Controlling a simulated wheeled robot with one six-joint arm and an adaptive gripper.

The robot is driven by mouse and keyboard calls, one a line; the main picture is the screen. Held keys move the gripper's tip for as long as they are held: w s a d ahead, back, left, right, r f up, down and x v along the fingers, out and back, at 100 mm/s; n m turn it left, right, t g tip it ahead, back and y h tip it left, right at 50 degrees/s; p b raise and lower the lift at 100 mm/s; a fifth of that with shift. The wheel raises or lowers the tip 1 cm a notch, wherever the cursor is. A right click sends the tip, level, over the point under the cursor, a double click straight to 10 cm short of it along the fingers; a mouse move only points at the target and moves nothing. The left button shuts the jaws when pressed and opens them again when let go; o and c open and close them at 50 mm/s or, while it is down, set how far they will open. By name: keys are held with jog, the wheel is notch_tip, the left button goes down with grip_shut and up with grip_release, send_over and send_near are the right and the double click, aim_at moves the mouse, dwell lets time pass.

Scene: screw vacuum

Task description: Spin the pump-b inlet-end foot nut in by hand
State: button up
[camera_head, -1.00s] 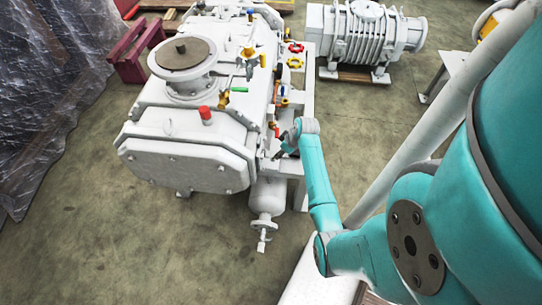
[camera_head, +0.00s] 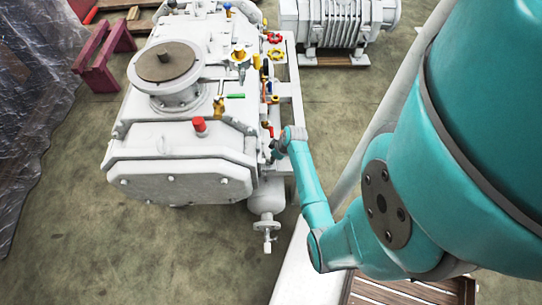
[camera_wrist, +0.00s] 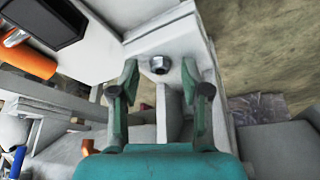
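In the wrist view a hex foot nut (camera_wrist: 159,65) sits on a stud on a white foot plate (camera_wrist: 180,38). My gripper (camera_wrist: 158,80) is open, with its two green fingers apart on either side of the nut's line. The nut shows between and just beyond the fingertips; I cannot tell whether either finger touches it. In the head view the white pump (camera_head: 185,150) stands on the floor, and my gripper (camera_head: 276,150) is down beside its right side. The nut is hidden in that view.
A vertical white rib stands below the nut between my fingers. An orange cylinder (camera_wrist: 30,62) and a black box (camera_wrist: 45,22) lie at the upper left. In the head view, valves with red (camera_head: 274,38) and yellow handles line the pump's right side. A second ribbed machine (camera_head: 335,25) stands behind.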

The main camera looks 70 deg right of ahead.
grip_shut()
jog(key=shift+m, duration=0.3)
jog(key=shift+a+m+h, duration=0.2)
jog(key=shift+m+h, duration=0.4)
jog(key=shift+m, duration=0.6)
jog(key=shift+w+m+g+h, duration=0.1)
jog(key=shift+m+g+h, duration=0.4)
jog(key=shift+m, duration=1)
jog(key=shift+o, duration=0.5)
grip_release()
jog(key=shift+r, duration=0.1)
